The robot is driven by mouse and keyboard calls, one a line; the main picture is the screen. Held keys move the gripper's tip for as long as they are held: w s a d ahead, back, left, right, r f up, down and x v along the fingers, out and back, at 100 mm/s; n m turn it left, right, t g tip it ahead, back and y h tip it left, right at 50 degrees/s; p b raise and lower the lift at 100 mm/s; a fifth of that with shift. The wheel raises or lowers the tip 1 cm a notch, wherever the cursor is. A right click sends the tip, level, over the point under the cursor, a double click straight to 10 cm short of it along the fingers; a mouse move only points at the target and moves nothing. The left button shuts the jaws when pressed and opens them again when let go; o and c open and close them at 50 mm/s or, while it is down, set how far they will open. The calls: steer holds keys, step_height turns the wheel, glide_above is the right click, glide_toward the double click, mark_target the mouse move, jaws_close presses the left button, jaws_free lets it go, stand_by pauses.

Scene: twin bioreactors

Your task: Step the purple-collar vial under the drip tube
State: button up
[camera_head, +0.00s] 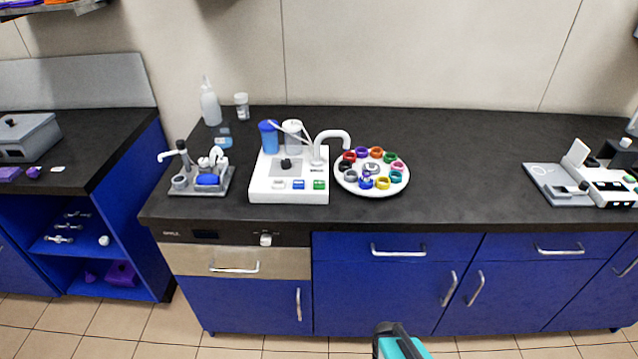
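A round white carousel (372,193) on the bench carries a ring of vials with coloured collars. The white drip tube (332,135) arches from the white machine (262,188). Its end appears over or close to the red-collar vial, left of the purple one; the exact alignment is too small to tell. The machine's front has a grey button (279,184), a blue button (299,184) and a green button (319,184). My gripper's fingers do not show; only a teal and black part of my arm does.
A grey tray (222,191) with small apparatus stands left of the machine. A bottle (210,106) and a small cup (242,106) stand behind. A grey and white device (560,180) is at far right. The bench (460,165) between it and the carousel is clear.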

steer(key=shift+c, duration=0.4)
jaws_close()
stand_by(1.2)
